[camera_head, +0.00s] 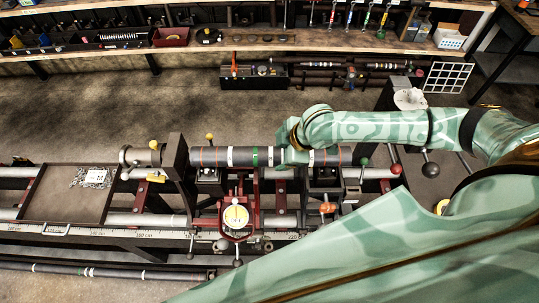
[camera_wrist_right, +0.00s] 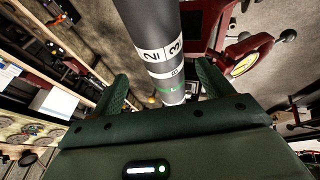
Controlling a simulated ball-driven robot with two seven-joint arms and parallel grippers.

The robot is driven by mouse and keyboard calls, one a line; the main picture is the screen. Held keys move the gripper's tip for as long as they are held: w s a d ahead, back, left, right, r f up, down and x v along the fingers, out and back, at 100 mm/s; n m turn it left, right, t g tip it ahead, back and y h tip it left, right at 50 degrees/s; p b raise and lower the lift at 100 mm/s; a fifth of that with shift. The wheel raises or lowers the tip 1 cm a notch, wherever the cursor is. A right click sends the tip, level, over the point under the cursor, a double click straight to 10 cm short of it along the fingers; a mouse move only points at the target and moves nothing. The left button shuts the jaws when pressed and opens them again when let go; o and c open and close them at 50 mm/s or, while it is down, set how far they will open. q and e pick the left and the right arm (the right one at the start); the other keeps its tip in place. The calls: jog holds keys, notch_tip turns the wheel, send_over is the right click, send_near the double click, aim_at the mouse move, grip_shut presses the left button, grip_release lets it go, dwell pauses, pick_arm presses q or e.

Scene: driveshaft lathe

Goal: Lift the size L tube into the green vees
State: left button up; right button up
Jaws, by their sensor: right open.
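A long dark grey tube (camera_head: 215,156) with white bands and a green band lies lengthwise along the lathe; green marking also shows on the tube in the right wrist view (camera_wrist_right: 152,25). My right gripper (camera_head: 287,156) is at the tube, right of its green band. In the right wrist view its two fingers (camera_wrist_right: 163,88) are open, one on each side of the tube. I cannot tell whether they touch it. Dark supports (camera_head: 210,183) stand under the tube; I cannot make out green vees. My left gripper is not in view.
A red carriage with a yellow-faced dial (camera_head: 236,216) stands in front of the tube. A tray (camera_head: 58,205) with an M card is at left. Another banded tube (camera_head: 110,272) lies low in front. A shelf (camera_head: 230,44) runs along the back, beyond open floor.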

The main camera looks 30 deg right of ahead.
aim_at(275, 153)
jog(key=x, duration=0.2)
jog(key=shift+a+f, duration=0.25)
jog(key=shift+f, duration=0.05)
jog(key=x, duration=0.3)
jog(key=shift+a+f, duration=0.15)
jog(key=shift+f, duration=0.1)
jog(key=shift+w+f, duration=0.1)
jog(key=shift+w, duration=0.05)
grip_shut()
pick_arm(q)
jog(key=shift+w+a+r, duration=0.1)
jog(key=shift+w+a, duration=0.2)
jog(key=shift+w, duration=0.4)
